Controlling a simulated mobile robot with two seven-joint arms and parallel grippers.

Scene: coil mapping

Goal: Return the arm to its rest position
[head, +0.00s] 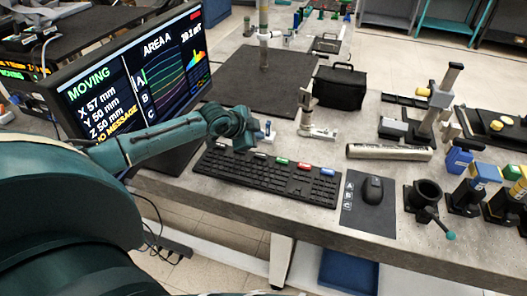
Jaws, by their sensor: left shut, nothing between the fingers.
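My left arm (160,143) is dark teal and reaches in from the left, in front of the monitor's lower edge. My left gripper (240,140) is at its end, over the back left part of the black keyboard (270,178). It is shut and holds nothing. Its fingertips are small and partly hidden by my wrist. The keyboard has several coloured keys along its back edge. My right gripper is not in view.
The monitor (130,85) reads MOVING and AREA A. A mouse (373,190) lies on a dark pad (368,217) right of the keyboard.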

